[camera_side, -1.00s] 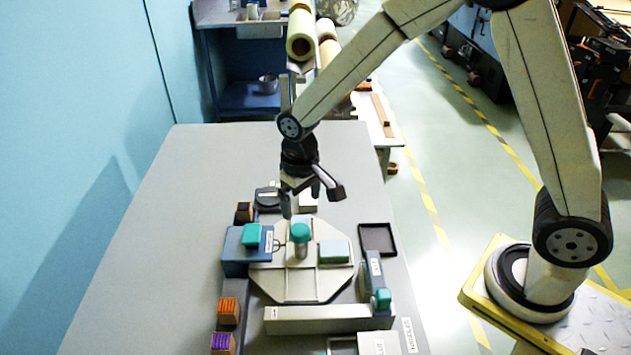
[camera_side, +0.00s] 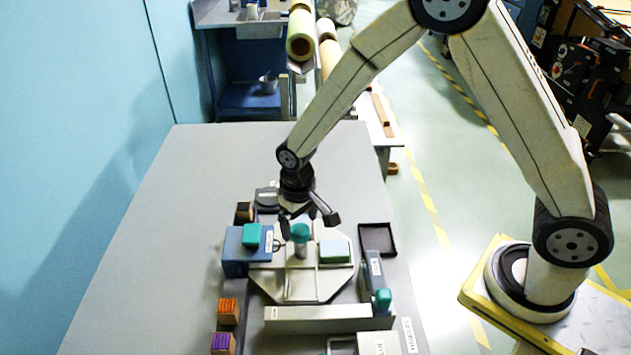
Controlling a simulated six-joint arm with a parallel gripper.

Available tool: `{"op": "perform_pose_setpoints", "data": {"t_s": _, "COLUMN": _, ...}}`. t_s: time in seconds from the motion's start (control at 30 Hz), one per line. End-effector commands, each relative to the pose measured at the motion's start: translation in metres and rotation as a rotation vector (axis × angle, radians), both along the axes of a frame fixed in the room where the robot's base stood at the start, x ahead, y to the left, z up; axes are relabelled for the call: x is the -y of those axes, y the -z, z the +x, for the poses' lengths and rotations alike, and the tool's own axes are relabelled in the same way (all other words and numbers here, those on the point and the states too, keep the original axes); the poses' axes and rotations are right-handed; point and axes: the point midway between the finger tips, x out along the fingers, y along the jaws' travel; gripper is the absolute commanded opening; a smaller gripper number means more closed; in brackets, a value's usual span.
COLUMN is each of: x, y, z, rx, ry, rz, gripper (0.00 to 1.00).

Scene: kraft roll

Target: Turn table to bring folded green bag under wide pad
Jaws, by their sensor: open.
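The pale octagonal turntable (camera_side: 300,288) lies on the grey table, with raised dividers across its top. A teal-topped knob (camera_side: 300,232) stands upright near its middle. A folded pale green piece (camera_side: 335,251), which looks like the green bag, lies flat in the turntable's right rear section. My gripper (camera_side: 308,222) is open, just above and around the knob's top; I cannot tell whether it touches. A blue block with a teal top (camera_side: 250,237) stands at the turntable's left edge. I cannot tell for sure which part is the wide pad.
Blocks with orange (camera_side: 228,311) and purple (camera_side: 222,343) faces stand to the left front. A grey bar (camera_side: 318,319) runs along the turntable's front. A teal-ended lever (camera_side: 382,299) and a dark empty tray (camera_side: 377,239) are at the right. The table's left side is clear.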

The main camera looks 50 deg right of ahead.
Motion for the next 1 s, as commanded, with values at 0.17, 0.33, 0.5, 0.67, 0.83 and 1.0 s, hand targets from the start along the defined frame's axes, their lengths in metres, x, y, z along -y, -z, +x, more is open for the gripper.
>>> {"op": "perform_pose_setpoints", "data": {"t_s": 0.17, "x": 0.000, "y": 0.014, "z": 0.000, "rx": 0.000, "ry": 0.000, "rz": 0.000, "gripper": 0.99}}
{"op": "perform_pose_setpoints", "data": {"t_s": 0.33, "x": 0.000, "y": 0.019, "z": 0.000, "rx": 0.000, "ry": 0.000, "rz": 0.000, "gripper": 0.99}}
{"op": "perform_pose_setpoints", "data": {"t_s": 0.5, "x": 0.000, "y": 0.019, "z": 0.000, "rx": 0.001, "ry": 0.000, "rz": 0.000, "gripper": 0.99}}
{"op": "perform_pose_setpoints", "data": {"t_s": 0.67, "x": 0.000, "y": 0.019, "z": 0.000, "rx": 0.001, "ry": 0.000, "rz": 0.000, "gripper": 0.71}}
{"op": "perform_pose_setpoints", "data": {"t_s": 0.83, "x": 0.000, "y": 0.018, "z": 0.000, "rx": 0.001, "ry": 0.000, "rz": 0.000, "gripper": 0.17}}
{"op": "perform_pose_setpoints", "data": {"t_s": 1.0, "x": 0.000, "y": 0.018, "z": 0.000, "rx": 0.001, "ry": 0.000, "rz": 0.000, "gripper": 0.00}}
